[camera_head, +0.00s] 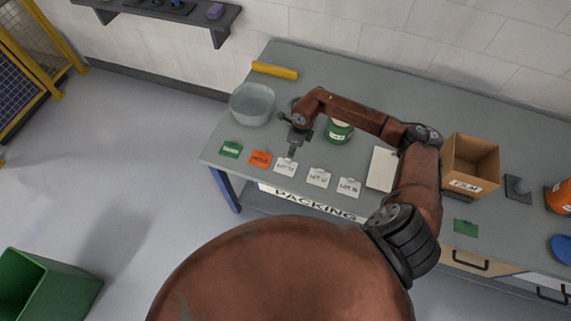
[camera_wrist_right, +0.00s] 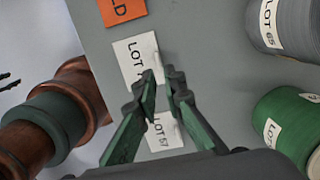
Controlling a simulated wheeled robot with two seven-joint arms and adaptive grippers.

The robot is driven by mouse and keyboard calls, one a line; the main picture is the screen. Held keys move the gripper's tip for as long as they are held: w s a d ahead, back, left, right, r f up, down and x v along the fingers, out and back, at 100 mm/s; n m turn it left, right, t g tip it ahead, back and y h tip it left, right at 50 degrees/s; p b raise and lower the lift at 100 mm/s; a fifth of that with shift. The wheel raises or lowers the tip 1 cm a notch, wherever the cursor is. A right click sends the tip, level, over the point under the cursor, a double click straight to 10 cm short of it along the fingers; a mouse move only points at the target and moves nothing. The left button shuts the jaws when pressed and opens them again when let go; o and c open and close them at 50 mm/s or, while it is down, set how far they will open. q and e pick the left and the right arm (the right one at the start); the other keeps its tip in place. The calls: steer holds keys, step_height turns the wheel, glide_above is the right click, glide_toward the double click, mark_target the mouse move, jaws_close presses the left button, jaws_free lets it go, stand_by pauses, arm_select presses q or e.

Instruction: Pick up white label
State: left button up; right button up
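Three white labels lie in the row at the table's front: the left one (camera_head: 285,166), the middle one (camera_head: 318,177) and the right one (camera_head: 349,187). My right gripper (camera_head: 294,146) points down just behind the left white label. In the wrist view this gripper (camera_wrist_right: 162,78) has its fingers a small gap apart, over the edge of one white label (camera_wrist_right: 132,50), with nothing visible held. Part of that label is hidden by a finger. A white label reading LOT 57 (camera_wrist_right: 166,131) lies beyond, partly behind the fingers. My left gripper does not clearly show.
A green label (camera_head: 230,149) and an orange label (camera_head: 260,158) lie left of the white ones. A green canister (camera_head: 338,132) and a grey one (camera_wrist_right: 284,25) stand behind. A clear bin (camera_head: 252,104), yellow roll (camera_head: 275,70), white sheet (camera_head: 381,169) and cardboard box (camera_head: 470,165) are on the table.

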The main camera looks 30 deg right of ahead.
mark_target(288, 159)
steer(key=f, duration=0.4)
steer(key=w+a+f+p, duration=0.1)
steer(key=f, duration=0.1)
steer(key=shift+f, duration=0.25)
steer(key=shift+c, duration=0.4)
jaws_close()
steer(key=shift+r, duration=0.2)
